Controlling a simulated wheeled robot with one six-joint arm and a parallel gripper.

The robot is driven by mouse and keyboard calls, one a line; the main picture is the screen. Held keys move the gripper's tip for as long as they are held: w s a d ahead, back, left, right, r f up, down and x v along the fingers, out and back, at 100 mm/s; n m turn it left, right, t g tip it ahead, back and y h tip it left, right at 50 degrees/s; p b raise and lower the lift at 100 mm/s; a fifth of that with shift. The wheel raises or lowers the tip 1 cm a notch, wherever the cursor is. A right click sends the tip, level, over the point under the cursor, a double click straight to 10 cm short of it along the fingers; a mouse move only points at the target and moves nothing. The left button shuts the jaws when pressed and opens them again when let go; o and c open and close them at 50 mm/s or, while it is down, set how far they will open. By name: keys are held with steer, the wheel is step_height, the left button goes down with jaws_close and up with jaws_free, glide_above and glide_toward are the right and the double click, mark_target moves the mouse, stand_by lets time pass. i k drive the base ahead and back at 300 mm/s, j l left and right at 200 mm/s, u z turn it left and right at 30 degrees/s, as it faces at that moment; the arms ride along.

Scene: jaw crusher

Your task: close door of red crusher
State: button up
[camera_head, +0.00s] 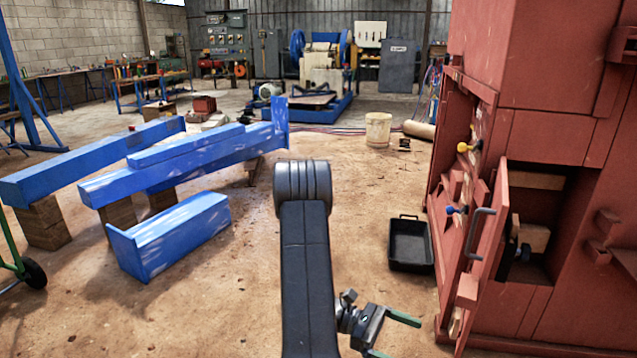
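The red crusher (556,60) stands at the right side of the head view. Its small red door (490,232) is swung open toward the left, with a dark grey handle (480,233) on its outer face. Behind the door, the opening (535,225) shows a dark inside with a light block in it. My gripper (397,335) is low in the picture, left of the door and apart from it. Its two green-edged fingers are spread with nothing visible between them.
A black bin (410,243) stands on the floor just left of the crusher. Knobs (464,147) stick out from the crusher's side. Blue beams (190,165) on wooden blocks lie at left. A white bucket (378,129) stands farther back. Floor between beams and bin is mostly clear.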

mark_target(492, 260)
steer(key=z, duration=1.9)
